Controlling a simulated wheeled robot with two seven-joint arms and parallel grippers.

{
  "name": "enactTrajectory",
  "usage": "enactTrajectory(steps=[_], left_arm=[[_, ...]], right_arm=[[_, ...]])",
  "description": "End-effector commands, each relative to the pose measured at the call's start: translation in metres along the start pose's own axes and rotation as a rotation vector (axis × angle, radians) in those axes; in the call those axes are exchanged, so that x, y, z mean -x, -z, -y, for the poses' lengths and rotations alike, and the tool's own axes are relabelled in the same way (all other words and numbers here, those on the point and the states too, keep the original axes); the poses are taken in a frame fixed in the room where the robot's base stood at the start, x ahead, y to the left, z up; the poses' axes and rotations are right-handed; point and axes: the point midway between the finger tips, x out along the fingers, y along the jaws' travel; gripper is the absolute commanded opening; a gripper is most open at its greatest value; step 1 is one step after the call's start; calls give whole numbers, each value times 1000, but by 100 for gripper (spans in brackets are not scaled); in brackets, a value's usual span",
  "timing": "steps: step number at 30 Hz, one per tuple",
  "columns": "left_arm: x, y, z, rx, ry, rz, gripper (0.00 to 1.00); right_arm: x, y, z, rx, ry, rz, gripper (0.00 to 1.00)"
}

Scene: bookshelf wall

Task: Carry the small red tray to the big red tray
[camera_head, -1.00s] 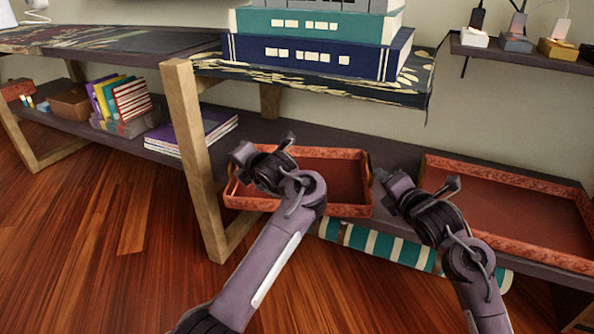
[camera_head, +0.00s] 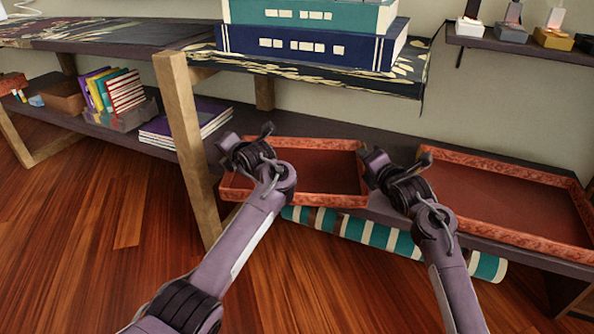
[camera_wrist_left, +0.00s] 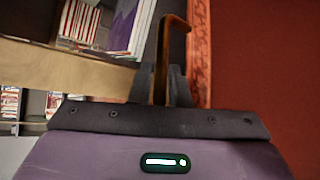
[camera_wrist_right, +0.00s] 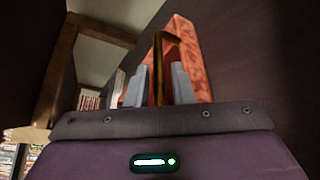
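The small red tray (camera_head: 315,170) is a shallow box on the low dark shelf. My left gripper (camera_head: 229,145) is at its left rim and my right gripper (camera_head: 373,160) is at its right rim. In the left wrist view a brown hooked bar (camera_wrist_left: 174,35) stands between the dark fingers, beside the tray's patterned rim; contact cannot be told. In the right wrist view a brown bar (camera_wrist_right: 158,65) stands between two grey fingers with gaps on both sides. The big red tray (camera_head: 510,200) sits to the right on the same shelf, apart from the small one.
A wooden leg (camera_head: 183,135) stands left of the small tray. An upper shelf with large books (camera_head: 305,45) overhangs behind it. A teal-striped roll (camera_head: 390,238) lies below the trays. Thin books (camera_head: 185,125) lie on the low shelf at left.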

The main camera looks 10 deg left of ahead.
Motion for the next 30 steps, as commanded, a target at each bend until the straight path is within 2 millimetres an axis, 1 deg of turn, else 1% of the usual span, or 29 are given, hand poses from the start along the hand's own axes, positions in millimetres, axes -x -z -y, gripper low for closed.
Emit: enactTrajectory(steps=[4, 12, 13, 16, 17, 18, 30], left_arm=[[-6, 0, 0, 0, 1, -1, 16], [-7, 0, 0, 0, 1, 0, 16], [-7, 0, 0, 0, 1, 0, 14], [-7, 0, 0, 0, 1, 0, 0], [-7, 0, 0, 0, 1, 0, 0], [-7, 0, 1, 0, 1, 0, 0], [-7, 0, 1, 0, 2, 0, 0]], right_arm=[[-6, 0, -1, -1, -2, 0, 22], [-7, 0, 0, 0, -1, 0, 22], [-7, 0, 0, 0, -1, 0, 19], [-7, 0, 0, 0, -1, 0, 6], [-7, 0, 0, 0, -1, 0, 2], [-7, 0, 0, 0, -1, 0, 0], [-7, 0, 0, 0, 0, -1, 0]])
